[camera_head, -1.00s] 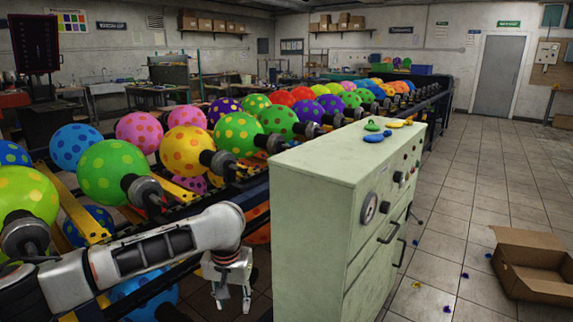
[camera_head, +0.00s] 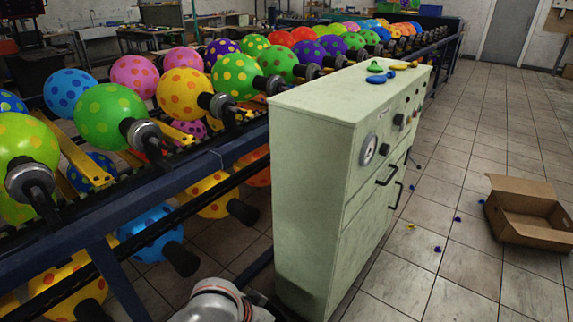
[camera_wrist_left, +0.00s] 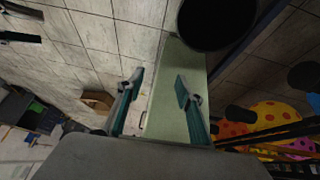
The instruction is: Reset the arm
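My left arm (camera_head: 220,303) shows only as a white and grey link at the bottom edge of the head view, just left of the cabinet's foot. Its gripper is out of that view. In the left wrist view my left gripper (camera_wrist_left: 158,86) has its two fingers well apart with nothing between them. The pale green cabinet (camera_wrist_left: 176,105) lies behind the fingers in that view. My right arm and right gripper are not in view.
The green control cabinet (camera_head: 312,150) stands right of the balloon machine, whose dark blue frame (camera_head: 150,195) carries several dotted balloons. Small colored balloons (camera_head: 378,78) lie on the cabinet top. An open cardboard box (camera_head: 530,212) sits on the floor at right. The tiled floor is mostly clear.

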